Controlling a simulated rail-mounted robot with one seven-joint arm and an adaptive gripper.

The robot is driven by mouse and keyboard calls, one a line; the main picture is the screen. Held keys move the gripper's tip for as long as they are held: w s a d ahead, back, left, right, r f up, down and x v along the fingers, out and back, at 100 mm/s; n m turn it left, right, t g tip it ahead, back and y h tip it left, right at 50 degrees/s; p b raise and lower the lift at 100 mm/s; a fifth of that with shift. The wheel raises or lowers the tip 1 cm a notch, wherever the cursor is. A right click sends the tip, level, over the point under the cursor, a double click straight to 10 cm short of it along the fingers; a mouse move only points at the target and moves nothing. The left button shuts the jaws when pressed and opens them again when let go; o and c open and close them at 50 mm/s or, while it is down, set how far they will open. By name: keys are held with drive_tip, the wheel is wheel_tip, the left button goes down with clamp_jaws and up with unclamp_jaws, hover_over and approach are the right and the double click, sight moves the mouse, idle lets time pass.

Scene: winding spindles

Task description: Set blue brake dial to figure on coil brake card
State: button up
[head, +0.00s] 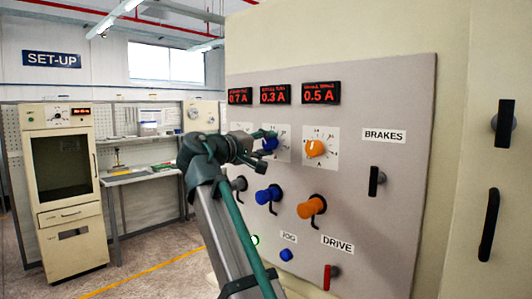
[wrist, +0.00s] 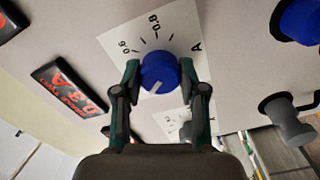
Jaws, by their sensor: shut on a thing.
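The blue brake dial (wrist: 159,72) is a round knob on a white scale plate (wrist: 145,32) marked 0.6, 0.8 and A in the wrist view. Its white pointer line aims down and left there. My gripper (wrist: 160,66) is shut on the dial, one finger on each side. In the head view the blue dial (head: 270,144) is partly hidden by my gripper (head: 264,139). The red display above it (head: 275,94) reads 0.3 A, and it also shows in the wrist view (wrist: 70,86). I cannot make out a coil brake card with a readable figure.
An orange dial (head: 315,148) sits right of the blue one, under a 0.5 A display (head: 321,92). Blue (head: 268,194) and orange (head: 312,207) lever knobs stick out below. A black handle (head: 376,181) is at right. A workbench (head: 135,176) stands back left.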

drive_tip(key=m+b, duration=0.4)
drive_tip(key=m, duration=0.1)
drive_tip(key=shift+f+m, duration=0.15)
drive_tip(key=shift+m, duration=0.15)
drive_tip(key=m+b, duration=0.4)
drive_tip(key=m, duration=0.1)
drive_tip(key=m+b, duration=0.5)
drive_tip(key=m, duration=0.1)
drive_tip(key=shift+m, duration=0.4)
drive_tip(key=m+b, duration=0.3)
drive_tip(key=m, duration=0.1)
drive_tip(key=shift+s+m, duration=0.1)
drive_tip(key=shift+m, duration=0.2)
drive_tip(key=o, duration=1.1)
drive_tip(key=shift+r, duration=0.2)
drive_tip(key=v, duration=1.2)
